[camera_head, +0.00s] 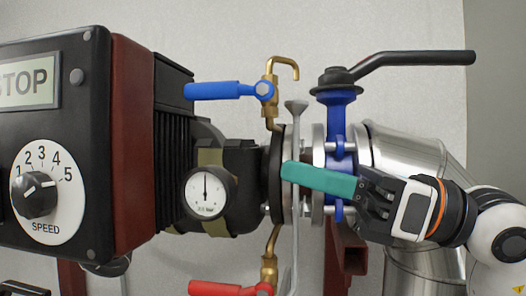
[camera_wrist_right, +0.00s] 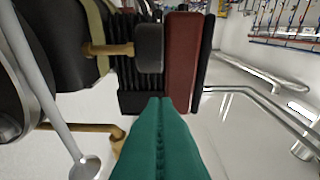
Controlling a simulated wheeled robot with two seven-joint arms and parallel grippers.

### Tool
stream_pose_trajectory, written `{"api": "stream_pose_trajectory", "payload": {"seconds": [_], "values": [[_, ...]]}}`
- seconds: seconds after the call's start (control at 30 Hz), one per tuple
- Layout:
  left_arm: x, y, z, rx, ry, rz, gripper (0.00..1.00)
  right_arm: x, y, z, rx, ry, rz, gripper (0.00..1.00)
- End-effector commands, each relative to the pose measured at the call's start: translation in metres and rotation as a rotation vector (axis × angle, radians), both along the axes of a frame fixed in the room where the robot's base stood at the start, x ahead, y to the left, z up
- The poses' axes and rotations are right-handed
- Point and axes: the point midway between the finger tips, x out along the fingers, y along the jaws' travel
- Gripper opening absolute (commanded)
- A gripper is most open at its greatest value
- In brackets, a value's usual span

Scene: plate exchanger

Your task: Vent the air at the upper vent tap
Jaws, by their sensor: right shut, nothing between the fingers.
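The upper vent tap (camera_head: 268,92) is brass with a curved spout bent over to the right, and stands above the pipe flange in the head view. Its blue lever (camera_head: 214,91) lies roughly level and points left. My right gripper (camera_head: 287,171), with teal fingers, is shut and empty. It comes from the right, below and a little right of the tap, in front of the flange and apart from the lever. In the right wrist view its closed fingers (camera_wrist_right: 160,106) point away from the camera. My left gripper is not in view.
A lower brass tap (camera_head: 269,262) has a red lever (camera_head: 228,288). A gauge (camera_head: 208,193) sits left of the flange, its needle near vertical. A blue valve (camera_head: 340,110) with a black handle (camera_head: 415,58) stands right. A control box (camera_head: 60,150) with a speed dial fills the left.

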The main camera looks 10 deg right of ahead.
Motion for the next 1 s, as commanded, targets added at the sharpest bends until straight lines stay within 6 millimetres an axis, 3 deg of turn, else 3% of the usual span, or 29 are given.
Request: {"api": "stream_pose_trajectory", "payload": {"seconds": [0.43,0.7,1.0], "values": [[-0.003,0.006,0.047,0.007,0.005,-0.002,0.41,0.027,0.085,0.027,-0.001,0.004,0.007,0.00],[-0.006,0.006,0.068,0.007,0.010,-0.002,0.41,0.027,0.084,0.058,-0.001,0.002,0.002,0.00],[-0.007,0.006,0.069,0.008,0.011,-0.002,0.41,0.027,0.084,0.061,-0.001,0.002,0.002,0.00]]}}
